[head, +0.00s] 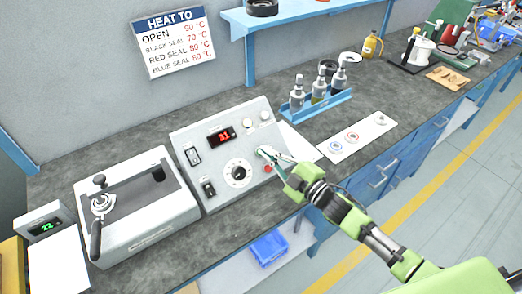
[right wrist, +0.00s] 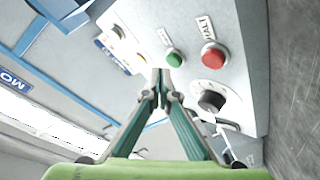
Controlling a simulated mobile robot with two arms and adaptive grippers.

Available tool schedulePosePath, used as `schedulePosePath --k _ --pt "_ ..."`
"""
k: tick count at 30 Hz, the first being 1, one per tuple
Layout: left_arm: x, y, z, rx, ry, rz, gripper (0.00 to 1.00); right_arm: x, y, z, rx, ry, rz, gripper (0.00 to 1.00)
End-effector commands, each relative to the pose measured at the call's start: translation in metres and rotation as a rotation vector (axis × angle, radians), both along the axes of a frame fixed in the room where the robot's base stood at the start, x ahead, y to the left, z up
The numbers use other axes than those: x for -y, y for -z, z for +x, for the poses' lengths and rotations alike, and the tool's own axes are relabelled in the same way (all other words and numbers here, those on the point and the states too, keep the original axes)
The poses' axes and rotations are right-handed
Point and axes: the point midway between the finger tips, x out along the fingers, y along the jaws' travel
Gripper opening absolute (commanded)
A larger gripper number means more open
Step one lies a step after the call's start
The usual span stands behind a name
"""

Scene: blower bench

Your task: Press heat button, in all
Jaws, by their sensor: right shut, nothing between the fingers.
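The control box (head: 188,135) stands on the bench with a red display (head: 221,136), a dial (head: 238,173) and a red button (head: 268,169). In the right wrist view a green button (right wrist: 174,59) and the red button (right wrist: 213,56) stand out from its panel, each with a label beside it. The green one's label is too small to read surely. My right gripper (head: 262,152) is shut and empty, its tips at the panel's right part. In the right wrist view its tips (right wrist: 160,76) are just below the green button; contact cannot be told. My left gripper is out of view.
A lidded metal unit (head: 155,215) with a handle stands left of the box. A blue rack (head: 318,106) with several bottles and a white strip (head: 375,130) with round parts lie right. A wall sign (head: 172,42) lists temperatures. Bare bench lies behind the box.

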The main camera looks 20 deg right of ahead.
Motion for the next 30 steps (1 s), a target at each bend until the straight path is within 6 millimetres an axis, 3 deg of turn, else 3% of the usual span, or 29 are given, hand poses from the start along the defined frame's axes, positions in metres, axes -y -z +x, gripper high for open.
schedulePosePath --k 16,30 --pt "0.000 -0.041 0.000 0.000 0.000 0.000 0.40 0.010 -0.034 -0.029 -0.001 -0.001 0.000 0.00" --pt "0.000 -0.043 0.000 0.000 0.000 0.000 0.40 0.012 -0.035 -0.033 0.000 0.000 0.000 0.00"
